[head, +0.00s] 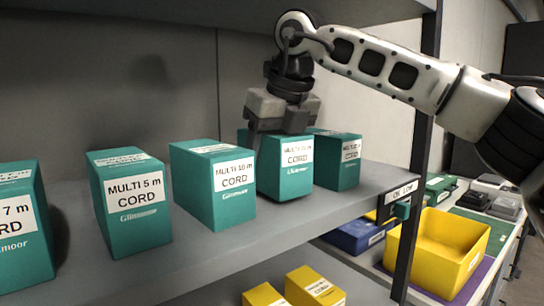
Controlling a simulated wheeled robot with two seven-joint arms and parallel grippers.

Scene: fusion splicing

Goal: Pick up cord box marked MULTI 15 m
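Several teal cord boxes stand in a row on the grey shelf (190,265). A box (285,180) right of the MULTI 10 m box has a white MULTI label whose number is hard to read; I cannot confirm it says 15 m. My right gripper (277,130) points down over this box, with one finger along its left side. The other finger is hidden, so I cannot tell whether the gripper is closed on the box. The box stands upright and appears to be on the shelf. My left gripper is not in view.
The MULTI 10 m box (212,185) is close on the left and another teal box (338,165) close on the right. The MULTI 5 m box (130,205) and a 7 m box (22,225) stand further left. A dark shelf post (412,215) stands right; a shelf is overhead.

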